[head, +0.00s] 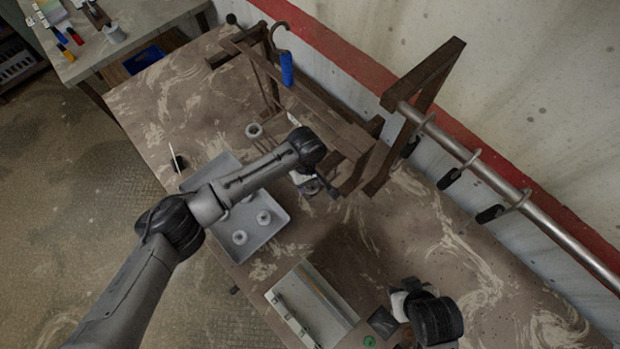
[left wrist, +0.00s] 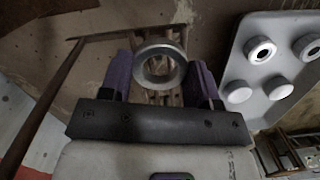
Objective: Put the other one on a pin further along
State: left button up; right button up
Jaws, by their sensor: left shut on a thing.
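My left gripper (head: 318,187) hangs beside the near end of the wooden rack (head: 345,138). In the left wrist view, its two purple fingers (left wrist: 161,85) are shut on a grey metal ring (left wrist: 137,68), with its hole facing the camera. Thin wooden bars of the rack show through and behind the ring; I cannot tell whether it touches a pin. Another pale ring (head: 254,130) is at the rack's far left part. Several pale round pieces (head: 264,217) are in the grey tray (head: 272,236). My right gripper (head: 386,322) is at the lower right, its fingers unclear.
A blue-handled tool (head: 287,69) hangs by the rack's far end. A metal rail (head: 470,158) with hooks runs along the wall at right. A pale flat case (head: 312,305) lies at the table's front edge. The table right of the rack is mostly clear.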

pick_arm(q)
jog(key=shift+f, duration=0.85)
jog(key=o, duration=1)
notch_tip(320, 180, up, 7)
jog(key=shift+w+a+r+p, duration=0.2)
jog(key=shift+w+a+p, duration=0.1)
jog(key=shift+w, duration=0.1)
jog(key=shift+w, duration=0.1)
